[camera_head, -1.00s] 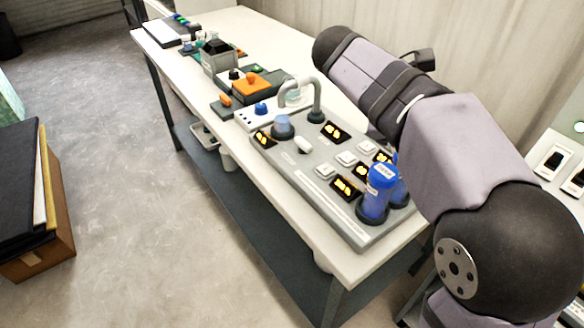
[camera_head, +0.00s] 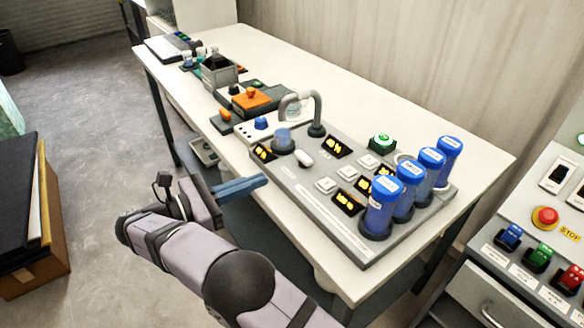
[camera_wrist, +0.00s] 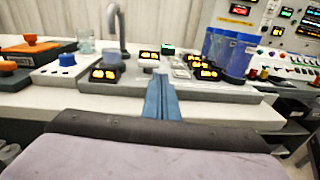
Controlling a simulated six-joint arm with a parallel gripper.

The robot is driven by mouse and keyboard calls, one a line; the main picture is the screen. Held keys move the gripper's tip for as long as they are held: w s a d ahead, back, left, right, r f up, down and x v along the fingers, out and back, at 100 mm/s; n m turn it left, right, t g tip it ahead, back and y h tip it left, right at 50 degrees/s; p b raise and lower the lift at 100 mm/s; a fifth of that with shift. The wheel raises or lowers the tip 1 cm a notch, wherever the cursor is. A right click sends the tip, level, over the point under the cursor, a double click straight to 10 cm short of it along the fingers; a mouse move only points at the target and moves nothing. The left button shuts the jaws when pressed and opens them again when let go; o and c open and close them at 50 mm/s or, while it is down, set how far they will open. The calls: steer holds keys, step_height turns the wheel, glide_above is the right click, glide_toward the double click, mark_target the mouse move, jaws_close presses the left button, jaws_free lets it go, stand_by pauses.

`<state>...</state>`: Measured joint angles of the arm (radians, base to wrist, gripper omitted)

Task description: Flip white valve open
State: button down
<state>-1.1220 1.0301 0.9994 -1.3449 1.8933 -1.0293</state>
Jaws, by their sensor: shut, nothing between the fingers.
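A small white rounded lever (camera_head: 303,158), which looks like the white valve, sits on the grey control panel (camera_head: 325,210) beside the grey curved spout and a blue-topped knob. I cannot tell its open or closed position. My gripper (camera_head: 266,180) has blue fingers, shut and empty, in front of the panel's front edge and apart from the lever. In the wrist view, the shut fingers (camera_wrist: 160,78) point towards the panel.
Several blue cylinders (camera_head: 383,203) stand at the panel's right end. The curved spout (camera_head: 316,108) rises behind the lever. An orange-topped device (camera_head: 250,98) and a grey tank (camera_head: 219,70) stand farther left. Bare table (camera_head: 400,118) lies behind the panel.

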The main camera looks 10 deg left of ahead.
mark_target(304, 162)
steer(key=shift+s+a+f+n+t, duration=0.3)
steer(key=shift+s+a+f, duration=0.15)
steer(key=shift+a, duration=0.2)
steer(key=shift+s+a+f+n+t, duration=0.2)
steer(key=shift+s+a+f+t, duration=0.15)
steer(key=shift+a, duration=0.25)
steer(key=p+x, duration=0.2)
steer(key=x, duration=1.2)
steer(key=shift+f, duration=0.2)
